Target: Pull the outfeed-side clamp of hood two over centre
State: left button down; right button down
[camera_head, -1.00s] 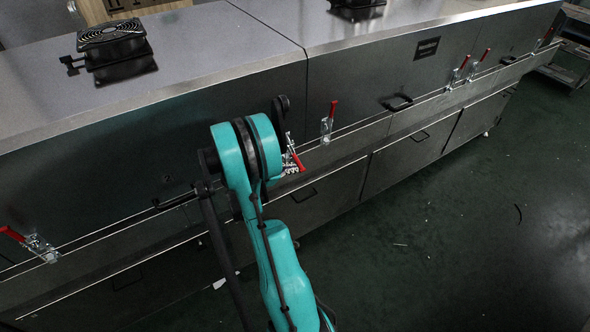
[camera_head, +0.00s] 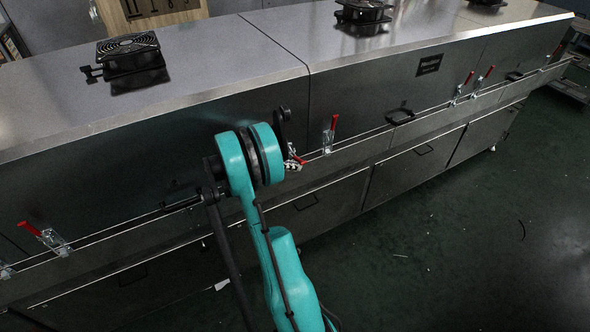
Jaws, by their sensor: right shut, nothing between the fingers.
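My right arm reaches up from the bottom centre with its teal wrist against the dryer's front. My right gripper (camera_head: 285,146) is mostly hidden behind this wrist and looks shut, with nothing seen in it. Close by it, a toggle clamp (camera_head: 293,164) shows only in part, its red handle tilted down to the right. I cannot tell whether the gripper touches it. To its right, past the hood seam, another clamp (camera_head: 329,136) has its red handle upright. A clamp at the left (camera_head: 52,241) has its handle tilted up to the left. My left gripper is out of view.
Two more red-handled clamps (camera_head: 474,88) stand farther right along the ledge. Black handles (camera_head: 401,116) stick out from the hood fronts. A black fan (camera_head: 130,55) sits on the left hood top. The green floor (camera_head: 450,240) at lower right is mostly clear.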

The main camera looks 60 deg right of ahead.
aim_at(291, 155)
jog(key=shift+w+d+r+p, duration=0.2)
jog(key=shift+w+r+p, duration=0.05)
jog(key=shift+r, duration=0.35)
jog(key=shift+w+d+r+p, duration=0.15)
jog(key=shift+w+r+p, duration=0.1)
jog(key=shift+r, duration=0.3)
jog(key=shift+w+d+r+p, duration=0.2)
jog(key=shift+w+r+p, duration=0.05)
jog(key=shift+r, duration=0.35)
jog(key=shift+w+d+r+p, duration=0.3)
jog(key=shift+w+d+r, duration=0.15)
jog(key=shift+w+r, duration=0.15)
jog(key=shift+w+d+r+p, duration=0.3)
jog(key=shift+w+d+r, duration=0.1)
jog(key=shift+w+r, duration=0.15)
jog(key=shift+w, duration=0.1)
jog(key=v, duration=0.7)
jog(key=shift+w+a+r, duration=0.1)
jog(key=shift+w+a, duration=0.05)
